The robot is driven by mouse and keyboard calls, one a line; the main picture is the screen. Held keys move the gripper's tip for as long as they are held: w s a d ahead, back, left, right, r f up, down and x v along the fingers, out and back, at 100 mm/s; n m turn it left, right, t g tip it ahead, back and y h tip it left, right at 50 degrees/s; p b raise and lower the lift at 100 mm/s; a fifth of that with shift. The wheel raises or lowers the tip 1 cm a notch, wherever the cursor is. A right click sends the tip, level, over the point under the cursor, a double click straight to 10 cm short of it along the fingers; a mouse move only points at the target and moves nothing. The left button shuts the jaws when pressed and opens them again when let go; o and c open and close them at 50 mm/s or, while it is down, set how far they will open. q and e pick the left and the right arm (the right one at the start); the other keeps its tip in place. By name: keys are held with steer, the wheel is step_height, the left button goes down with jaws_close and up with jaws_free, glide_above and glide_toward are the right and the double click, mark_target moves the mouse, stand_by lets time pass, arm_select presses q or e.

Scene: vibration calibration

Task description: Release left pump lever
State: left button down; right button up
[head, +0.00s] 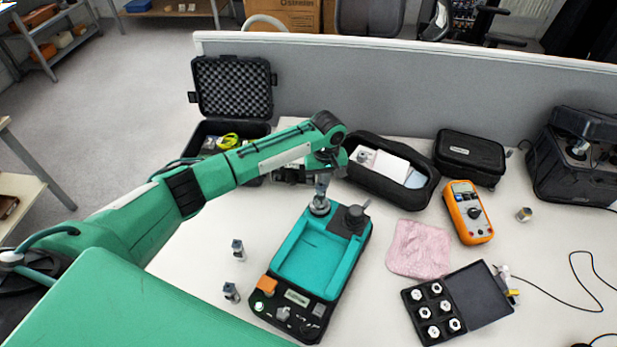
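The teal and black calibration device (310,262) stands on the table in the middle of the head view. A grey round fitting (320,206) sits at its far left corner. A dark knob-like part with a short arm (355,214) sits at its far right corner. My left gripper (322,188) points down right above the grey fitting, close to or touching it. The fingers are small and partly merged with the fitting, so I cannot tell whether they are shut on it. I cannot make out a separate lever there. My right gripper is not in view.
Two small metal cylinders (238,250) (231,292) stand left of the device. A pink cloth (419,249), an orange multimeter (468,212) and an open black box of metal pieces (408,298) lie to the right. Black cases (470,157) line the grey partition (400,85).

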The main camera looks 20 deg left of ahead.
arm_select(q)
steer(key=shift+s+a+r+n+p, duration=0.15)
steer(key=shift+a+n+p, duration=0.15)
steer(key=shift+n+p, duration=0.45)
steer(key=shift+s+a+f+n+p, duration=0.1)
steer(key=shift+a+n+p, duration=0.3)
steer(key=shift+p, duration=0.6)
steer(key=shift+s+a+r+n+p, duration=0.15)
steer(key=shift+a+n+p, duration=0.1)
steer(key=shift+n+p, duration=0.5)
step_height(320, 180, up, 7)
steer(key=a+n+p, duration=0.1)
steer(key=p, duration=1)
steer(key=shift+s+f+n, duration=0.2)
steer(key=shift+s+n, duration=0.15)
steer(key=shift+n, duration=0.05)
steer(key=shift+a, duration=0.1)
